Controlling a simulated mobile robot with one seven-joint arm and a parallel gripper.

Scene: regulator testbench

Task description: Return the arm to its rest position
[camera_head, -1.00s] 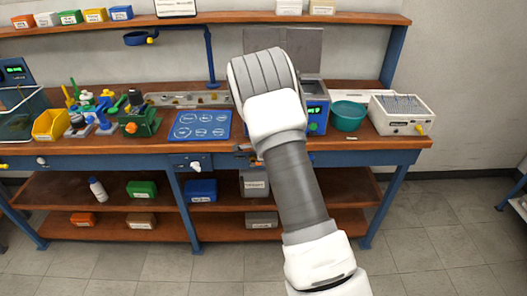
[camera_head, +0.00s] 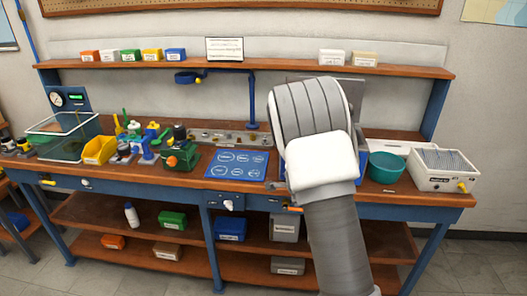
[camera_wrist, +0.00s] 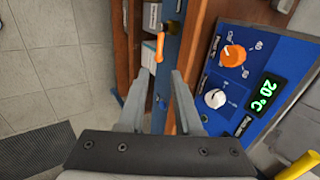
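My arm (camera_head: 336,225) rises from the bottom of the head view in front of the bench, with its white and grey joint at the top. My gripper is hidden behind the arm there. In the wrist view my gripper (camera_wrist: 159,84) is open, with its two grey fingers apart and nothing between them. The gripper points down past the bench's front edge. A blue panel with an orange knob (camera_wrist: 234,54), a white knob (camera_wrist: 215,98) and a green "20 °C" display (camera_wrist: 264,93) lies right of the fingers.
The bench (camera_head: 440,197) carries a blue mat (camera_head: 237,164), a teal bowl (camera_head: 386,167), a white box (camera_head: 442,168) and a yellow bin (camera_head: 99,149). An orange-handled part (camera_wrist: 159,46) sits at the bench edge ahead of the fingers. Open floor (camera_wrist: 40,60) lies left in the wrist view.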

